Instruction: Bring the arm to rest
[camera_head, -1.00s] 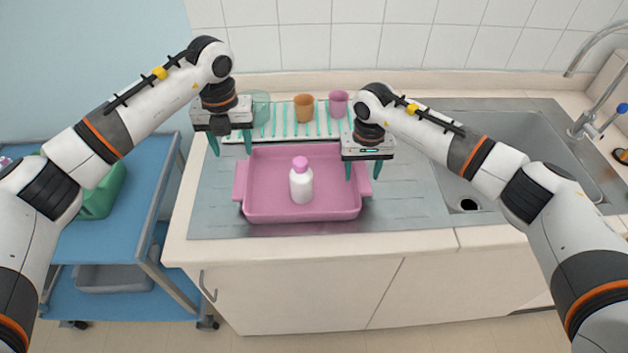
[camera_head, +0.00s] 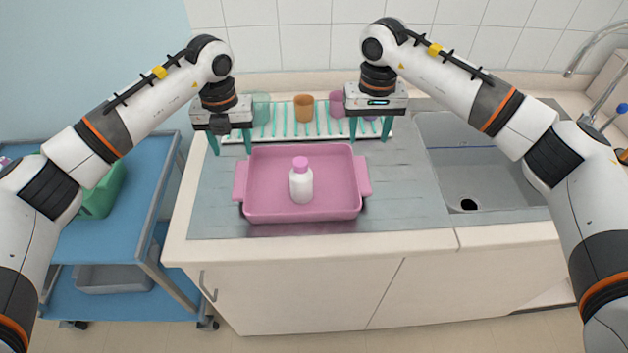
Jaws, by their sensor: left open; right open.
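My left gripper (camera_head: 232,145) is open and empty above the back left corner of the pink tray. My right gripper (camera_head: 369,130) is open and empty, raised above the drainer behind the tray's back right corner. The pink tray (camera_head: 270,213) sits on the metal worktop. A white bottle with a pink cap (camera_head: 301,184) stands upright in the tray. Neither gripper touches the bottle.
A rack with teal bars (camera_head: 285,122) lies behind the tray. Near it are a green cup (camera_head: 261,106), an orange cup (camera_head: 304,107) and a partly hidden pink cup (camera_head: 337,104). A sink (camera_head: 480,180) is right; a blue cart (camera_head: 110,230) is left.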

